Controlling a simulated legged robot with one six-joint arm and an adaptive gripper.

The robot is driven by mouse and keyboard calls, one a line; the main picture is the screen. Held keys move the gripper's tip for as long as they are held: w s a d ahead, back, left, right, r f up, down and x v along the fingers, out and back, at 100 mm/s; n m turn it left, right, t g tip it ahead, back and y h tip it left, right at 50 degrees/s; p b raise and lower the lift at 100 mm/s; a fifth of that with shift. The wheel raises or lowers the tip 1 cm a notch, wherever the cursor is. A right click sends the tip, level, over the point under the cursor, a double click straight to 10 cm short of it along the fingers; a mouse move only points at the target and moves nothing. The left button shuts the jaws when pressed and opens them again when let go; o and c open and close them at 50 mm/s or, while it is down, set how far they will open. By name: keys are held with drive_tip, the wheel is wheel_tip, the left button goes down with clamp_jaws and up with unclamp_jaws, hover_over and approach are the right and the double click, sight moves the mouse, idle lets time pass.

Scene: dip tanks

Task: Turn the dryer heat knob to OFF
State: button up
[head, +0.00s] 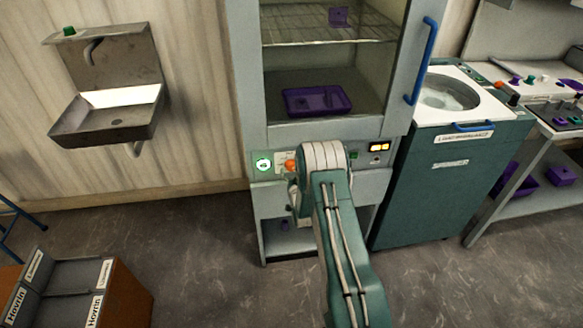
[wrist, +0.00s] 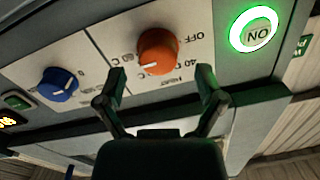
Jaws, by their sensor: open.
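The dryer heat knob (wrist: 157,51) is orange and sits on the dryer's pale front panel, with OFF printed at its upper right in the wrist view. A pale mark shows on its lower left side, away from OFF. The knob also shows in the head view (head: 290,165), just left of my arm. My gripper (wrist: 162,78) is open, its two fingers spread in front of the panel on either side of the knob's line. Nothing is between the fingers, and they do not visibly touch the knob. In the head view my arm hides part of the panel.
A blue knob (wrist: 58,84) is beside the heat knob. A lit green ON indicator (wrist: 255,34) is on the other side. Above the panel is the dryer's glass door with a blue handle (head: 425,62). A teal tank unit (head: 440,185) stands close on the right.

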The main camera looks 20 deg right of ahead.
sight(293, 168)
drive_tip(key=shift+w, duration=1)
drive_tip(key=shift+w+d, duration=0.2)
drive_tip(key=shift+w, duration=0.05)
drive_tip(key=shift+w+d, duration=0.1)
drive_tip(key=shift+d, duration=0.4)
drive_tip(key=shift+a, duration=0.3)
drive_tip(key=c, duration=1.2)
drive_tip(key=shift+o, duration=0.2)
